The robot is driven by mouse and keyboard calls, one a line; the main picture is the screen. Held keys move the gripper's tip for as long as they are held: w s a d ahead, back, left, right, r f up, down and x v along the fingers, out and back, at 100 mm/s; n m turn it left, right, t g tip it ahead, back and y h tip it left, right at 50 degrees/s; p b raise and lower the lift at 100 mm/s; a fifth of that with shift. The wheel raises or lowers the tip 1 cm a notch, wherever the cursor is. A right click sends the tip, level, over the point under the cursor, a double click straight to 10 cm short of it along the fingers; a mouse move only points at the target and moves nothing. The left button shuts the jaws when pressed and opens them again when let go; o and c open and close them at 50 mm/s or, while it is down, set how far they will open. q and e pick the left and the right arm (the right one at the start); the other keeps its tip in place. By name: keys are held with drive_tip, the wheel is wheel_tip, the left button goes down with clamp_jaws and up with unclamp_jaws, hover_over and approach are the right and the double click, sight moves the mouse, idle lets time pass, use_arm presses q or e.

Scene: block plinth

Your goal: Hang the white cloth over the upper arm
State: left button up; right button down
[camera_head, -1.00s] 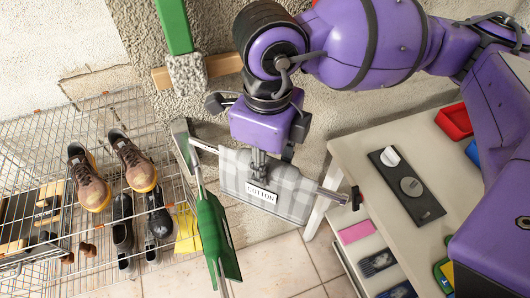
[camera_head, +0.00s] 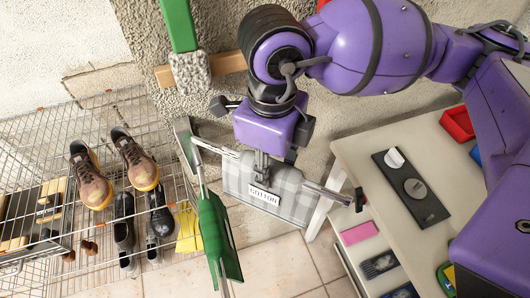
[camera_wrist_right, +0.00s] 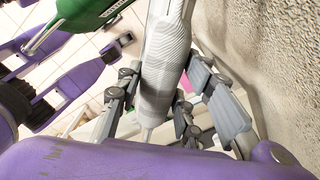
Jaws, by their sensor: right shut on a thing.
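The white cloth, seen as pale grey-and-white check with a COTTON label (camera_head: 285,190), is in the middle of the head view. A thin metal arm (camera_head: 335,194) shows at both sides of it; whether the cloth rests on this arm I cannot tell. My right gripper (camera_head: 262,167) is shut on the cloth's top edge from above. In the right wrist view the cloth (camera_wrist_right: 165,65) runs between the fingers. A green cloth (camera_head: 217,235) hangs at the left, on another arm.
A wire rack with shoes (camera_head: 90,180) stands at the left. A pale table (camera_head: 365,165) with a dark dial panel (camera_head: 410,188) and red bin (camera_head: 457,124) stands at the right. A rough wall (camera_head: 350,115) is close behind. Tiled floor (camera_head: 275,265) shows below.

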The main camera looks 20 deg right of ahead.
use_arm(q)
drive_tip(key=shift+s+f, duration=0.2)
drive_tip(key=shift+f, duration=0.05)
use_arm(e)
drive_tip(key=shift+f, duration=0.35)
drive_tip(key=c, duration=1.1)
unclamp_jaws()
drive_tip(key=o, duration=0.5)
drive_tip(key=shift+c, duration=0.2)
drive_tip(key=shift+r, duration=0.1)
drive_tip(key=shift+r+p, duration=1.15)
drive_tip(key=shift+r, duration=1.35)
use_arm(q)
drive_tip(key=shift+t, duration=0.4)
drive_tip(key=w+r, duration=0.1)
drive_tip(key=r, duration=0.1)
drive_tip(key=w+r, duration=0.2)
drive_tip(key=shift+w+r, duration=0.1)
